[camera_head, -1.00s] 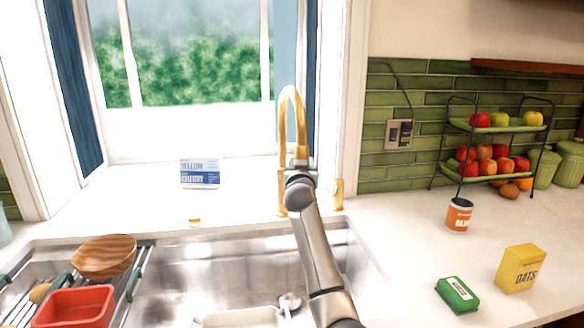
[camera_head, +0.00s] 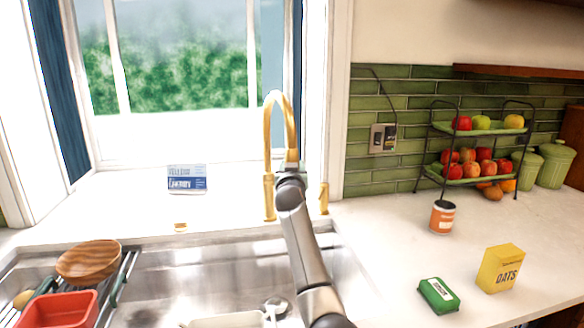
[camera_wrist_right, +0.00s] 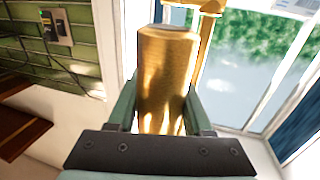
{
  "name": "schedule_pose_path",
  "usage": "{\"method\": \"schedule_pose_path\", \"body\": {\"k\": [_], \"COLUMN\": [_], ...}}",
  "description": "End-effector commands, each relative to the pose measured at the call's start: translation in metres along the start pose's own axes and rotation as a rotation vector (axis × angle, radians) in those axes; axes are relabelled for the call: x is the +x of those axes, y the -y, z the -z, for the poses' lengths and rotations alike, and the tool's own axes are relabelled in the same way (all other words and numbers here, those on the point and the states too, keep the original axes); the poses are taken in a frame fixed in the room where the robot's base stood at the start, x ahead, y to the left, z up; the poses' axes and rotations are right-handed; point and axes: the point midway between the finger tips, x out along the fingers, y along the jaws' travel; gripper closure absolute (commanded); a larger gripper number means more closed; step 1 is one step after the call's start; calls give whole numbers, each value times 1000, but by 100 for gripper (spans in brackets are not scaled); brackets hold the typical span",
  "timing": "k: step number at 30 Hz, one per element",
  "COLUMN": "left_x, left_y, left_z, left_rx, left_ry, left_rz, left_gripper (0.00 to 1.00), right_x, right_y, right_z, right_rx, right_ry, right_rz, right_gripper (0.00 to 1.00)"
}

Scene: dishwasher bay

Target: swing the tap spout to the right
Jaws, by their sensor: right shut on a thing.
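The gold tap has a tall arched spout (camera_head: 268,135) that rises behind the sink, with its free end bent down to the right of its base. My right gripper (camera_head: 291,168) is at the free end of the spout, its arm coming up from below across the sink. In the right wrist view the gold spout end (camera_wrist_right: 168,70) sits between the green fingers of my right gripper (camera_wrist_right: 160,110), which is shut on it. The fingers are small and partly hidden in the head view. My left gripper is not in view.
The steel sink (camera_head: 200,262) lies below the tap, with a rack holding a wooden bowl (camera_head: 88,262) and a red tub (camera_head: 58,310) at left. A gold handle (camera_head: 324,198) stands right of the spout. A blue-white box (camera_head: 187,179) stands at the window.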

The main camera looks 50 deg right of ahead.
Motion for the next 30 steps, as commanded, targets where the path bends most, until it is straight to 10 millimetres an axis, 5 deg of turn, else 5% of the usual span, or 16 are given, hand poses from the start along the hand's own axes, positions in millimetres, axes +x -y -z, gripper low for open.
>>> {"method": "schedule_pose_path", "body": {"k": [23, 24, 30], "left_x": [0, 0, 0], "left_y": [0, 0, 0], "left_z": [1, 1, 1], "left_rx": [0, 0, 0], "left_ry": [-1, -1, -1], "left_rz": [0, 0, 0], "left_gripper": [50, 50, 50], "right_x": [0, 0, 0], "right_y": [1, 1, 1], "right_z": [2, 1, 1], "right_rx": [0, 0, 0], "right_ry": [-3, -3, -2], "right_rz": [1, 2, 2], "right_gripper": [100, 46, 24]}}
